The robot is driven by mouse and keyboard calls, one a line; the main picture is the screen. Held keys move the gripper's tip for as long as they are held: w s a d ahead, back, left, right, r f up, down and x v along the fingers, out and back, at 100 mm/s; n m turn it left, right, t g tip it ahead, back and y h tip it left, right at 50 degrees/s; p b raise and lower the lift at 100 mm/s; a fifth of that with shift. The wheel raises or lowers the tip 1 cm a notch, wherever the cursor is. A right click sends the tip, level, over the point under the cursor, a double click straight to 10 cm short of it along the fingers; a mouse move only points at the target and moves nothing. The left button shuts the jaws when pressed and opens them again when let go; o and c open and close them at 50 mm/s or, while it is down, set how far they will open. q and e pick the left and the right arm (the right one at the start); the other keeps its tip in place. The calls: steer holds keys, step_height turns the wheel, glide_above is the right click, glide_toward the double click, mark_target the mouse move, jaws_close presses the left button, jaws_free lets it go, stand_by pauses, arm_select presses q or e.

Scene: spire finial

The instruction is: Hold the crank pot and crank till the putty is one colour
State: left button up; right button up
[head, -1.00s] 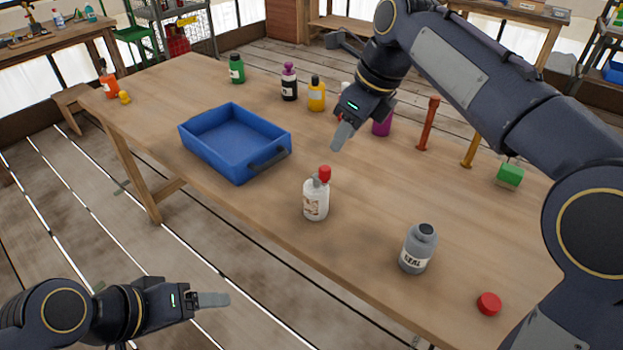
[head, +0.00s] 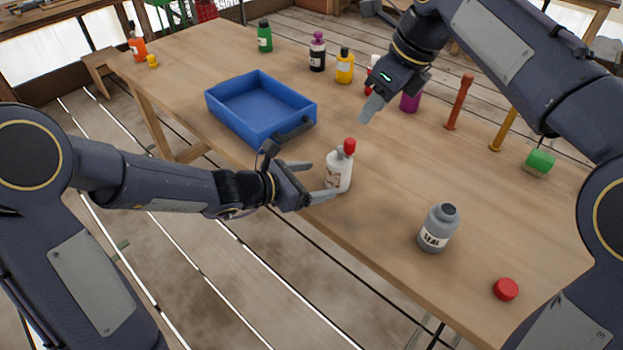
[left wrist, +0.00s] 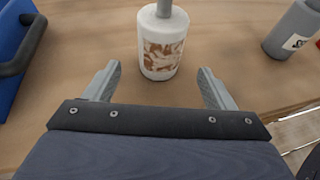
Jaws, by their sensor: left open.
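The crank pot (head: 338,174) is white with a grey crank and a red knob (head: 349,146) on top. It stands upright near the table's front edge. In the left wrist view the pot (left wrist: 161,50) shows brown and white mottled putty, not one colour. My left gripper (head: 317,180) is open just left of the pot. Its fingers (left wrist: 157,80) point at the pot, which stands just beyond and between their tips. My right gripper (head: 371,108) hangs over the table behind the pot, and its fingers overlap, so its opening is unclear.
A blue tray (head: 225,112) with a dark handle lies behind my left gripper. A grey labelled bottle (head: 437,230) and a red cap (head: 505,289) stand to the right. Several bottles line the back, with a red post (head: 459,102) and a green block (head: 540,160).

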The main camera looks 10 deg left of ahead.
mark_target(338, 177)
arm_select(q)
steer(key=x, duration=0.7)
steer(key=shift+w+d+f, duration=0.2)
steer(key=shift+f, duration=0.05)
steer(key=c, duration=1.1)
